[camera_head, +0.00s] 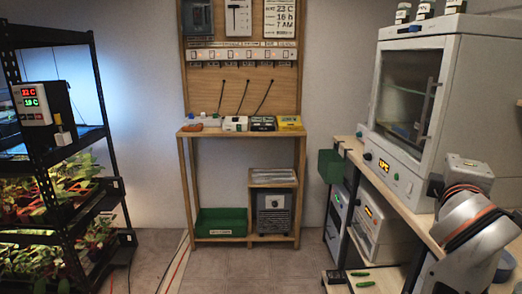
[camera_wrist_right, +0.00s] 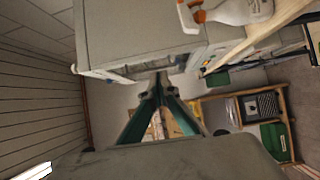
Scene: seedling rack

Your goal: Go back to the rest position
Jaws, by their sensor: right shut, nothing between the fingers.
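My right gripper (camera_wrist_right: 158,78) shows in the right wrist view. Its two green-sided fingers meet at the tips, and it is shut and empty. Part of my right arm rises at the lower right of the head view, in front of the right-hand bench; I cannot make out its fingers there. My left gripper and left arm are not in view.
A white glass-doored cabinet (camera_head: 455,85) stands on the right-hand bench (camera_head: 352,148). A wooden stand (camera_head: 183,165) is against the back wall. A black seedling rack (camera_head: 103,95) is at left. A spray bottle (camera_wrist_right: 240,12) shows in the wrist view. The middle floor is mostly clear, with cables at left.

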